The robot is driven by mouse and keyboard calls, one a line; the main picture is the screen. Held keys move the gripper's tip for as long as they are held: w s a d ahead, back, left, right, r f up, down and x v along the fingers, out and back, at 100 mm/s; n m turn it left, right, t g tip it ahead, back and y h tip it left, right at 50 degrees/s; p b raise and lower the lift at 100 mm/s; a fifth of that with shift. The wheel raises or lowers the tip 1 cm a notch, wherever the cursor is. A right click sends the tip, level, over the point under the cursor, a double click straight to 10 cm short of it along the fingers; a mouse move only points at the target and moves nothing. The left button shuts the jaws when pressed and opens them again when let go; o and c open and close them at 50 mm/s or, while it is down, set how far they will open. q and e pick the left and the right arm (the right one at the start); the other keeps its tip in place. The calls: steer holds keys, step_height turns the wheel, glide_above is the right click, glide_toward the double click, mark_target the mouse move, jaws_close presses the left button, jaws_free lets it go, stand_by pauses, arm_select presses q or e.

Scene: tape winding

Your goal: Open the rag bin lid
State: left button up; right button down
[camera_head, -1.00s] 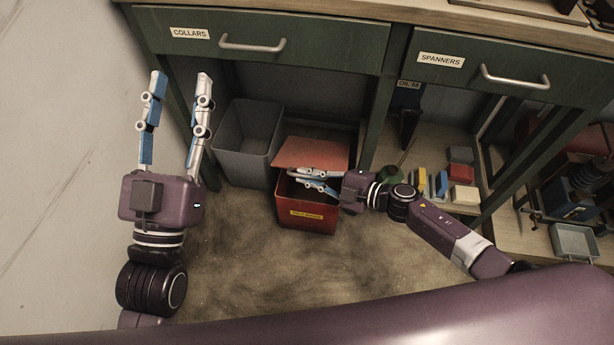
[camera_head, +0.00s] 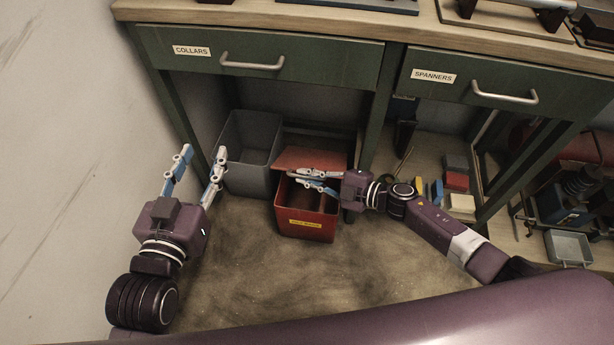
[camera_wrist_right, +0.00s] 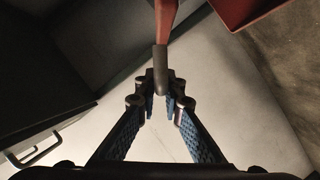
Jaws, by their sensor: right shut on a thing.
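The red rag bin (camera_head: 306,232), with a yellow label on its front, stands on the floor under the bench. Its red lid (camera_head: 312,157) is tilted up at the back, and part of the interior shows. My right gripper (camera_head: 293,178) reaches in from the right and is shut at the lid's edge. In the right wrist view, its fingers (camera_wrist_right: 160,98) are closed on a dark grey handle (camera_wrist_right: 160,68) at the edge of the lid (camera_wrist_right: 166,18). My left gripper (camera_head: 203,155) is open and empty, left of the bins.
A grey open bin (camera_head: 247,180) stands just left of the rag bin. Green bench drawers (camera_head: 320,55) overhang both. Coloured blocks (camera_head: 456,181) sit on a low shelf at right. The floor in front of the bin is clear.

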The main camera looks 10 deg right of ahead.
stand_by(0.3)
steer(key=c, duration=2)
jaws_free()
steer(key=shift+c, duration=0.2)
steer(key=shift+d, duration=0.1)
steer(key=v, duration=1.1)
steer(key=shift+s+d+r, duration=0.15)
steer(key=shift+s+d, duration=0.1)
steer(key=shift+d, duration=0.05)
